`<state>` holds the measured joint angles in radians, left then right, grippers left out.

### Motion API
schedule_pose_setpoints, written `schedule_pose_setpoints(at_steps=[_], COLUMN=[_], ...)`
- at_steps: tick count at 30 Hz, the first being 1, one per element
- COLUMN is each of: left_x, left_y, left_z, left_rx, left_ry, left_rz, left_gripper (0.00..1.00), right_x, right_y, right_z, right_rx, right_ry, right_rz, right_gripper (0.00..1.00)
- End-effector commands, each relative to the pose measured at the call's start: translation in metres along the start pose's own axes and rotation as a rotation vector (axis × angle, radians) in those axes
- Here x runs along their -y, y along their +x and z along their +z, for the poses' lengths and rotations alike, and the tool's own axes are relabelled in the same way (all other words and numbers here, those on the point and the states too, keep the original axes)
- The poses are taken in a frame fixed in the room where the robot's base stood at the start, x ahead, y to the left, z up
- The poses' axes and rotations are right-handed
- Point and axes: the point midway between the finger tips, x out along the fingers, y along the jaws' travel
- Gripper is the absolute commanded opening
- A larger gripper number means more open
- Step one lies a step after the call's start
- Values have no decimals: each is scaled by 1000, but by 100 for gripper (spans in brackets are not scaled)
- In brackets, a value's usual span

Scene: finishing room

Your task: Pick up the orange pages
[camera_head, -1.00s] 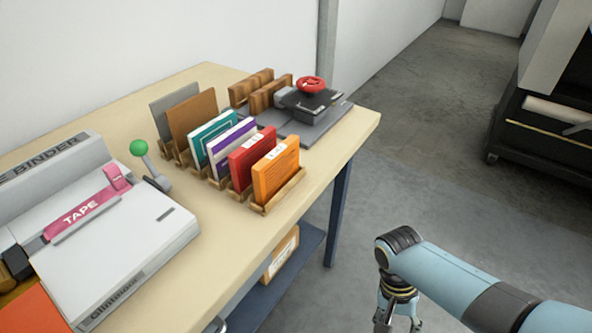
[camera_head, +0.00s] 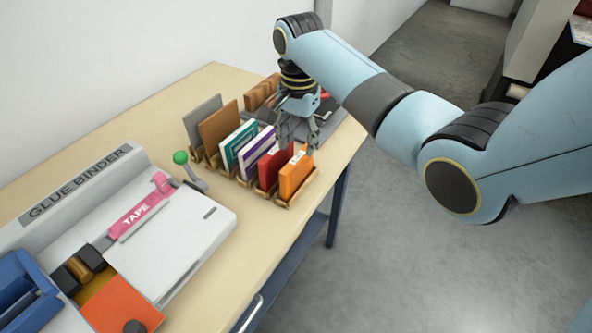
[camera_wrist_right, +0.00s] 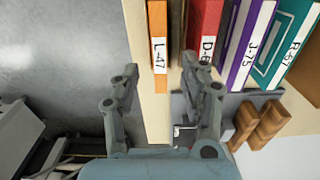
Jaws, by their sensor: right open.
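The orange pages (camera_head: 295,174) stand upright in the front slot of a wooden rack (camera_head: 301,194) on the table. In the right wrist view the orange pages (camera_wrist_right: 158,40) show edge-on with a white label reading L-47. My right gripper (camera_head: 300,145) is above and just behind the pages in the head view. In the right wrist view the open fingers (camera_wrist_right: 160,82) lie either side of the orange edge, with the right finger near the red pages (camera_wrist_right: 203,30). Contact cannot be told. My left gripper is out of view.
Red, purple (camera_head: 258,150), teal (camera_head: 239,146), brown (camera_head: 218,128) and grey (camera_head: 203,115) pages stand behind in the rack. A glue binder (camera_head: 180,240) with a green-knobbed lever (camera_head: 187,165) is at the left. Wooden blocks (camera_head: 262,92) lie at the back.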

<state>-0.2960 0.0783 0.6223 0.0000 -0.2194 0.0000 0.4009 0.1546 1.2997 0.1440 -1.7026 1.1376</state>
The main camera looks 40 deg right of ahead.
Motion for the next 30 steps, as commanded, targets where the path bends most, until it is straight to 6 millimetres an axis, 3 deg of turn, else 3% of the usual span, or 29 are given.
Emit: schedule_pose_setpoints(at_steps=[10, 19, 30], left_x=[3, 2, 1], left_y=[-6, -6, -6], left_z=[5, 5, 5], left_rx=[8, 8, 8], left_ry=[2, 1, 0], left_rz=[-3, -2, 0], left_gripper=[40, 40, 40], right_x=[0, 0, 0], right_y=[46, 53, 53], right_z=[5, 5, 5], right_rx=[1, -1, -1], right_ry=[-1, -1, -1], right_rz=[2, 0, 0], right_gripper=[44, 44, 0])
